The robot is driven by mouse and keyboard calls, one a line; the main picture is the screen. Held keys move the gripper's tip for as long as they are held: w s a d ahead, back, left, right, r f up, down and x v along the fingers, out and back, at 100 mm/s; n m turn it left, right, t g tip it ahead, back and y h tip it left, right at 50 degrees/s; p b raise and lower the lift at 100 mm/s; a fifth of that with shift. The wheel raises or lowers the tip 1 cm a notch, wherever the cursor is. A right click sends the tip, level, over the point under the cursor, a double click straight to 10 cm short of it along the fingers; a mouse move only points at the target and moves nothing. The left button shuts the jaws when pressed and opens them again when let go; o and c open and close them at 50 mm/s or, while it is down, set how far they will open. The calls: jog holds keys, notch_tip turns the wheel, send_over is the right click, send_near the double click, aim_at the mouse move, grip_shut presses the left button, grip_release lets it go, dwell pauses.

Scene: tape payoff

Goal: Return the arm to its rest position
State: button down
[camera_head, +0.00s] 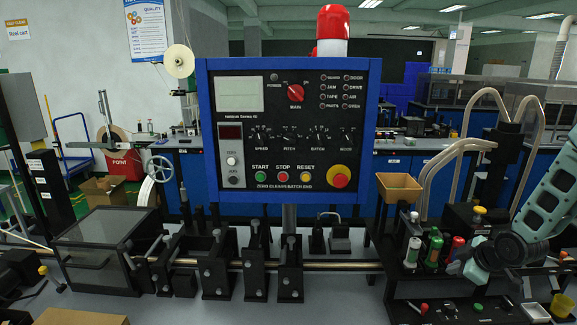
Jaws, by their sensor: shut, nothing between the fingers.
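My teal arm (553,200) comes in from the right edge. Its dark wrist (505,252) is bent down toward the left, over the black rack at the right. My gripper (462,268) is at the end of the wrist, small and partly hidden; it is shut and I see nothing held in it. It is close to the red-capped bottle (455,246); I cannot tell whether they touch.
A blue-framed control panel (290,130) with a red beacon (332,30) stands in the middle. Left of the arm are a green-capped bottle (433,248), a white bottle (412,250) and a tan bin (399,187). A clear-lidded box (100,245) stands left.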

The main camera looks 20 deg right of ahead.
jog(key=a+r+g+b, duration=0.15)
jog(key=a+r, duration=0.25)
jog(key=a, duration=1.1)
jog(key=a+r+g+b, duration=0.15)
jog(key=a+r, duration=0.25)
jog(key=a, duration=1.1)
jog(key=s+a+r+g+b, duration=0.1)
jog(key=s+a+r+g, duration=0.1)
jog(key=s+a, duration=0.5)
jog(key=s+a+r+g, duration=0.2)
jog(key=s+a, duration=0.6)
jog(key=s, duration=0.7)
jog(key=shift+a+r+y+b, duration=0.15)
jog(key=shift+a+y+b, duration=0.15)
jog(key=shift+y+b, duration=0.1)
